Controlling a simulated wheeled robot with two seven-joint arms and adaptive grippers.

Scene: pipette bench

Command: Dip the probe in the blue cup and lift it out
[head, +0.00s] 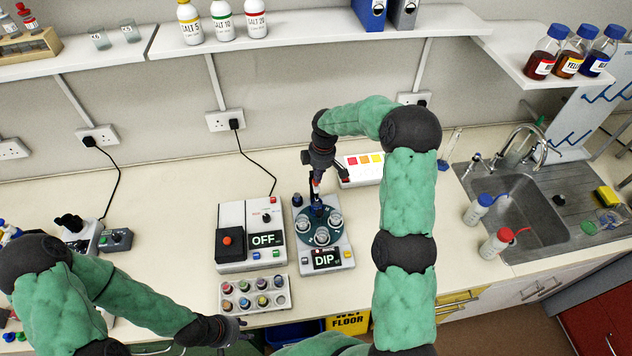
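The dip station (345,238) is a grey box with a round teal plate (321,238) bearing several cups, and its display reads "DIP". A dark blue cup (317,209) is at the plate's far side. My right gripper (317,176) points down just above it, shut on a slim probe (316,188). The probe's lower end is at the blue cup; I cannot tell how deep it is inside. My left gripper (238,328) is low in front of the bench edge, away from the station; its fingers are too small to judge.
A control box (238,215) with a red button and a display reading "OFF" stands left of the station. A rack of coloured vials (254,305) is in front of it. A colour card (363,168) lies behind. The sink (520,215) is at right.

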